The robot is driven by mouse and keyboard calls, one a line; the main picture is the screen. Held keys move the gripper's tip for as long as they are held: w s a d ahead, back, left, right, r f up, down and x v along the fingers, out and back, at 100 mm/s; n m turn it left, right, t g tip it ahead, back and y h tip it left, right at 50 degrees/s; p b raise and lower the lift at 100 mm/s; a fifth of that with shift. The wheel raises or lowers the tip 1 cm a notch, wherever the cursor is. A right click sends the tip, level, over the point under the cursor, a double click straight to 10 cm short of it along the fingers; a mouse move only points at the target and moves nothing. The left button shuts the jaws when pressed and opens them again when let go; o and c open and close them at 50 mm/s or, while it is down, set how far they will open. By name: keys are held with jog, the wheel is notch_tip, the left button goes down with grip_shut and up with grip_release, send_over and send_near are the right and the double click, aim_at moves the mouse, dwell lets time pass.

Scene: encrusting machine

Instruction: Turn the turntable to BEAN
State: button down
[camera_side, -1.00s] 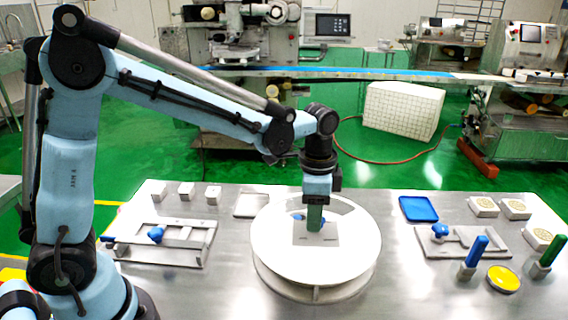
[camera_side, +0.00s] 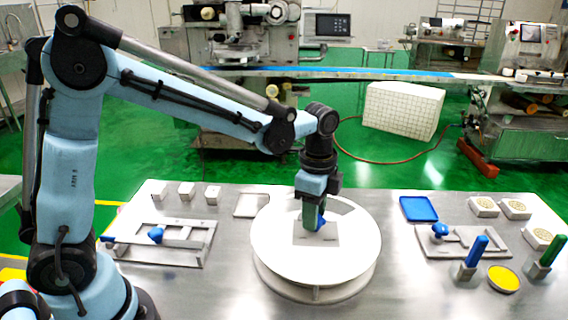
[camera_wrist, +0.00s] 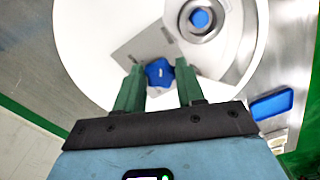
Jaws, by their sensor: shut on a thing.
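The turntable (camera_side: 275,240) is a round white disc on a steel bench, with a grey plate (camera_wrist: 140,47) across its middle. A blue lobed knob (camera_wrist: 159,72) stands on the plate, and its edge shows in the side view (camera_side: 321,219). My gripper (camera_wrist: 158,80) points down over the centre, its green fingers closed on either side of the knob. A steel ring with a blue centre (camera_wrist: 200,18) shows through an opening in the disc. Small labels on the plate are too small to read, and my fingers hide part of it.
Right are a blue tray (camera_side: 418,209), a similar fixture (camera_side: 470,243), a yellow dish (camera_side: 503,279) and blue (camera_side: 477,250) and green (camera_side: 551,251) upright handles. Small white blocks (camera_side: 186,190) stand behind.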

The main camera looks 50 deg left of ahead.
jog(key=shift+m, duration=0.9)
jog(key=shift+w+m, duration=0.1)
jog(key=shift+m, duration=0.3)
jog(key=c, duration=0.7)
grip_release()
jog(key=shift+r, duration=0.15)
notch_tip(320, 180, up, 12)
jog(key=shift+f, duration=0.1)
